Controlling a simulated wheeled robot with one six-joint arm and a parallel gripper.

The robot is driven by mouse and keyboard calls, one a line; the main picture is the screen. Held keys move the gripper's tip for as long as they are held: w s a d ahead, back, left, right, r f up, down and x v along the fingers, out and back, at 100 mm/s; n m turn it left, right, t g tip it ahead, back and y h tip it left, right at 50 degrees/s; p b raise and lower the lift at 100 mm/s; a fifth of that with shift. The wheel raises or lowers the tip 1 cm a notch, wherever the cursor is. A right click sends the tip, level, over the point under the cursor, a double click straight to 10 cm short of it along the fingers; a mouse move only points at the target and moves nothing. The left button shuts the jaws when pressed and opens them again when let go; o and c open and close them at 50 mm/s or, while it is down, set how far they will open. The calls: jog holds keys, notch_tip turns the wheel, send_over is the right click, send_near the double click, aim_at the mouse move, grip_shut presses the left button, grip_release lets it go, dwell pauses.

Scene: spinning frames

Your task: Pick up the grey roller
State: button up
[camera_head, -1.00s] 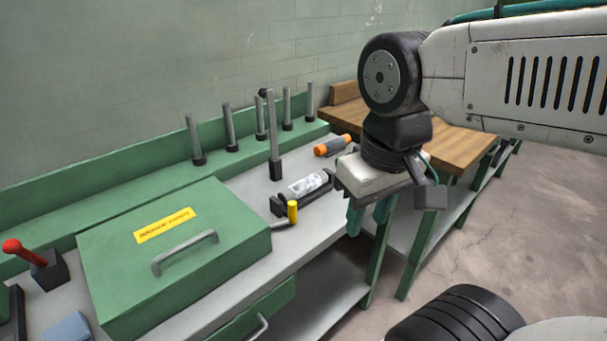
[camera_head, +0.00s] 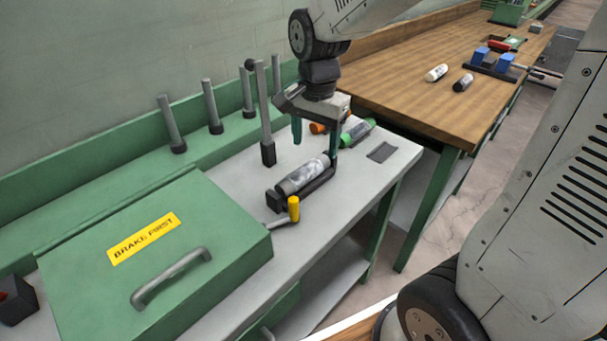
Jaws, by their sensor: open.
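A mottled grey roller (camera_head: 303,175) lies in a black cradle (camera_head: 272,199) on the light bench top. A dark grey roller (camera_head: 463,83) lies on the wooden table beside a white one (camera_head: 436,73). I cannot tell which grey roller is meant. My gripper (camera_head: 316,143) points down with its two teal fingers apart and nothing held between them. It is over the far side of the cradle roller, and its right finger overlaps that roller's far end in the picture; contact is unclear. Behind the fingers lie an orange-ended roller (camera_head: 317,128), partly hidden, and a green-ended roller (camera_head: 357,132).
A green box (camera_head: 150,245) with a handle and "BRAKE FIRST" label fills the bench's left. A yellow-handled crank (camera_head: 293,209) stands at the cradle's near end. A tall grey post (camera_head: 264,115) and several pegs (camera_head: 212,107) rise behind. A dark flat patch (camera_head: 382,152) lies right.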

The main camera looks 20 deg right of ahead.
aim_at(303, 169)
jog(key=w+f+m, duration=0.1)
jog(key=w+f, duration=0.1)
jog(key=w+a+f+m, duration=0.1)
jog(key=shift+w+f, duration=0.35)
jog(key=shift+m, duration=0.3)
notch_tip(303, 169, down, 8)
jog(key=shift+w+r, duration=0.1)
jog(key=shift+r, duration=0.05)
jog(key=c, duration=1.2)
